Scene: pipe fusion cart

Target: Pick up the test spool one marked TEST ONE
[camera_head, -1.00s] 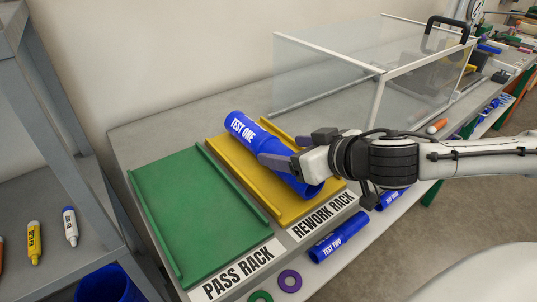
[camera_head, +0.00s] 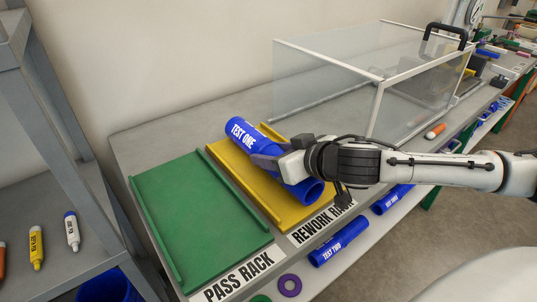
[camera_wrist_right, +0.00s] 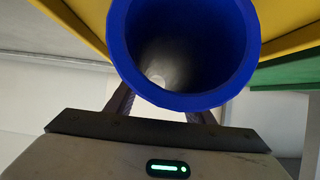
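The blue test spool one (camera_head: 275,166), a hollow tube with "TEST ONE" in white, lies aslant on the yellow rework rack (camera_head: 234,158). My right gripper (camera_head: 270,165) is at its middle, one finger showing across its upper side. In the right wrist view the spool's open end (camera_wrist_right: 184,50) fills the upper middle. My right gripper's fingers (camera_wrist_right: 160,112) are spread apart and run up behind the spool's rim. Their tips are hidden, so I cannot tell whether they press on it. My left gripper is not in view.
The green pass rack (camera_head: 200,220) lies to the left of the yellow one. A clear box (camera_head: 325,80) stands behind on the right. A blue TEST TWO spool (camera_head: 338,240) and a purple ring (camera_head: 290,285) lie along the front. A grey shelf (camera_head: 70,140) stands on the left.

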